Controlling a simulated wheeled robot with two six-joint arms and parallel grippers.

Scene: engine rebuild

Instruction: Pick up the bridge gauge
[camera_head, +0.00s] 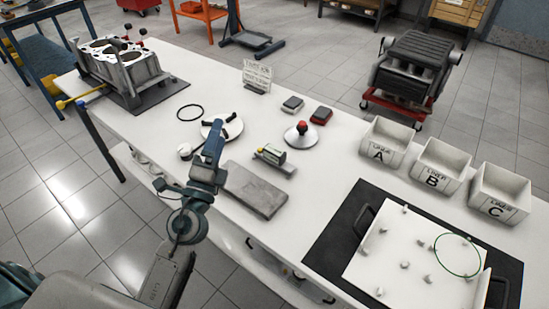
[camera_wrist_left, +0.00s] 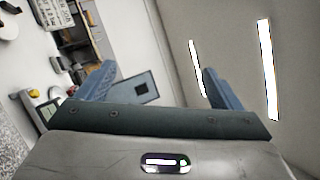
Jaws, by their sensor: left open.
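My right gripper is not seen.
A grey slab (camera_head: 256,190) lies in front of the gauge. A silver disc (camera_head: 232,128) is partly behind my gripper; a red-knobbed disc (camera_head: 301,136) sits right.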

